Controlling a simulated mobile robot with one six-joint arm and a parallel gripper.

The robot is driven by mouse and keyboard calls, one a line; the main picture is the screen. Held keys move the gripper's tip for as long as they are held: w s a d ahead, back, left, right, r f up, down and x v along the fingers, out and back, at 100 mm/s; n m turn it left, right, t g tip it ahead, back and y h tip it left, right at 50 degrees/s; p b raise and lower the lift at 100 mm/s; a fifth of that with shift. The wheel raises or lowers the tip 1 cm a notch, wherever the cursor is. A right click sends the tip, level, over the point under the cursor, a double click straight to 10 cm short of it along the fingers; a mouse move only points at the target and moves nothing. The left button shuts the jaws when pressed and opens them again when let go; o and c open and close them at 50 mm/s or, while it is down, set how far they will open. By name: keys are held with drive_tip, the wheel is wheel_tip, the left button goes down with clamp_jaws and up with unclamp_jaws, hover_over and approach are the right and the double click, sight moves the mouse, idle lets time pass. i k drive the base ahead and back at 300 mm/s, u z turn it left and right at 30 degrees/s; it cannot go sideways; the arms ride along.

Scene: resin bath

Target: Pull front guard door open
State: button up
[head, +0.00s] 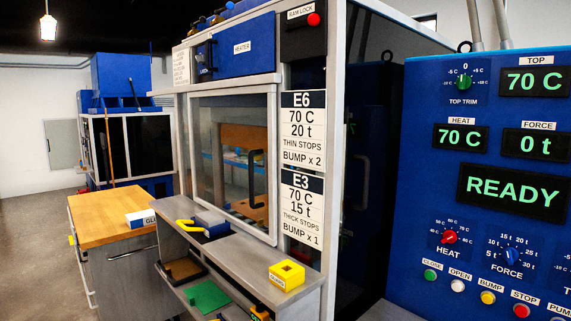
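The front guard door (274,130) is a framed clear panel on the front of the press, in the middle of the head view. It appears shut, filling its opening under the blue heater box. A dark curved handle (252,176) stands upright near its right side. Through the panel I see a wooden-coloured surface and some blue parts inside. My gripper is not in view, so its distance from the handle cannot be told.
A grey ledge (250,262) below the door holds a yellow block (287,275) and a blue tool with a yellow handle (207,224). A wood-topped cabinet (100,215) stands left. The blue control panel (480,190), reading READY, stands right. Open floor shows far left.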

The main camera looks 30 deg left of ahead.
sight(270, 89)
drive_tip(key=u, duration=2.15)
drive_tip(key=i, duration=1.2)
drive_tip(key=z, duration=0.45)
